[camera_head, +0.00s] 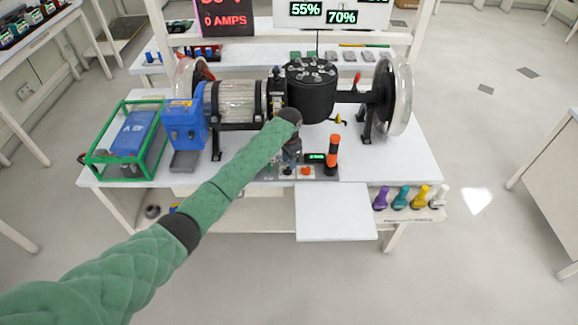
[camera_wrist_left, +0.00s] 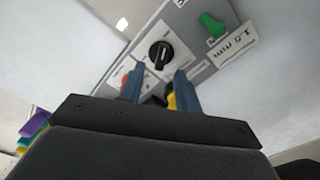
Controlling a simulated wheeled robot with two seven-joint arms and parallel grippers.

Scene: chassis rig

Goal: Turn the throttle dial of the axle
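The throttle dial appears to be the round black knob (camera_wrist_left: 161,54) with a pale pointer mark on a white plate in the left wrist view. My left gripper (camera_wrist_left: 159,74) is open, its two blue-grey fingers apart and pointing at the knob. The knob shows just beyond the fingertips, between their lines; I cannot tell whether they touch it. In the head view my green left arm reaches to the control panel (camera_head: 323,172), and the gripper (camera_head: 290,160) hides the dial there. The axle (camera_head: 345,96), with its black drum and end wheels, stands behind. My right gripper is not in view.
On the panel are a green switch (camera_wrist_left: 213,25), an orange-topped black lever (camera_head: 333,152) and a red button (camera_head: 305,171). A blue motor box (camera_head: 185,124) and a green-framed battery (camera_head: 130,136) stand left. Several coloured-handled tools (camera_head: 411,197) sit at the front right.

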